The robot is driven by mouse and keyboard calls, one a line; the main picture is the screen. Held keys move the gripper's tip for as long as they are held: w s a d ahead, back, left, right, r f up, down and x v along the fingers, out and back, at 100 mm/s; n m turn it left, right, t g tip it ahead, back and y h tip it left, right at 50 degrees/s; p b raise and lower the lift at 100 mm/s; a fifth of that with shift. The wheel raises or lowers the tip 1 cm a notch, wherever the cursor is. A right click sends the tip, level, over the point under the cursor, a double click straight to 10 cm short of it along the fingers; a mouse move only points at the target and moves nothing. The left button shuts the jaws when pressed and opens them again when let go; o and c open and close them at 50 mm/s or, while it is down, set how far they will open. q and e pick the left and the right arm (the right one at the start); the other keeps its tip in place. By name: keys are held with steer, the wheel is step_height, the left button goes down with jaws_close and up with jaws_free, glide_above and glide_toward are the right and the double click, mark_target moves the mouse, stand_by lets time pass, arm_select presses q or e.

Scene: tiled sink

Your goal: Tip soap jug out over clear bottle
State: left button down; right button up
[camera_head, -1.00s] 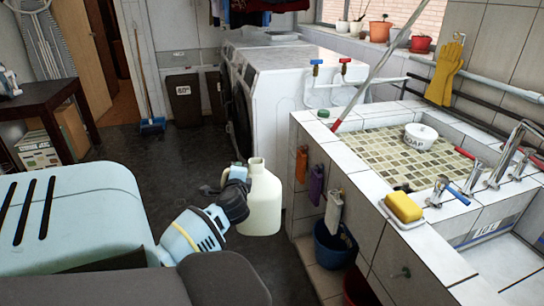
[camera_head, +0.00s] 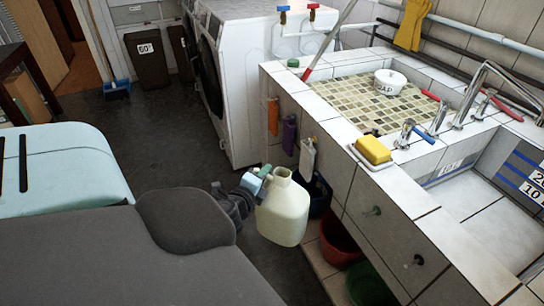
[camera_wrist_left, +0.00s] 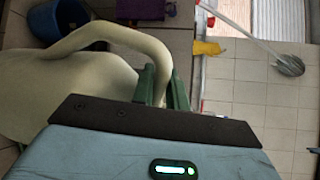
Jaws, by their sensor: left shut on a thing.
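The soap jug (camera_head: 283,212) is a pale cream jug with an open neck. It hangs in the air in front of the sink's tiled side, tilted a little. My left gripper (camera_head: 262,178) is shut on its handle from the left. In the left wrist view the jug (camera_wrist_left: 70,95) lies across the left, its curved handle between the green fingers of the gripper (camera_wrist_left: 162,88). I cannot pick out a clear bottle for certain in either view. My right gripper is not in view.
The tiled sink (camera_head: 335,125) stands right of the jug, with a yellow sponge (camera_head: 373,150) and soap bowl (camera_head: 389,82) on it. Orange, purple and whitish items (camera_head: 307,160) hang on its side. A red bucket (camera_head: 338,245) stands below.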

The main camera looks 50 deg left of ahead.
arm_select(q)
steer(key=s+d+r+m+h, duration=0.1)
steer(key=d+r+h, duration=0.1)
steer(key=d+r, duration=0.3)
steer(key=s+d+r+m+t+h, duration=0.1)
steer(key=d+r, duration=0.4)
steer(key=d, duration=0.7)
steer(key=s+d+r+m+h, duration=0.1)
steer(key=d+r+m+h, duration=0.1)
steer(key=d+r, duration=0.3)
steer(key=d+h, duration=0.1)
steer(key=d, duration=0.3)
steer(key=shift+d+m+t+h, duration=0.3)
steer(key=shift+d+m, duration=0.05)
steer(key=shift+m, duration=0.05)
steer(key=shift+w+a+r, duration=0.1)
steer(key=shift+r, duration=0.05)
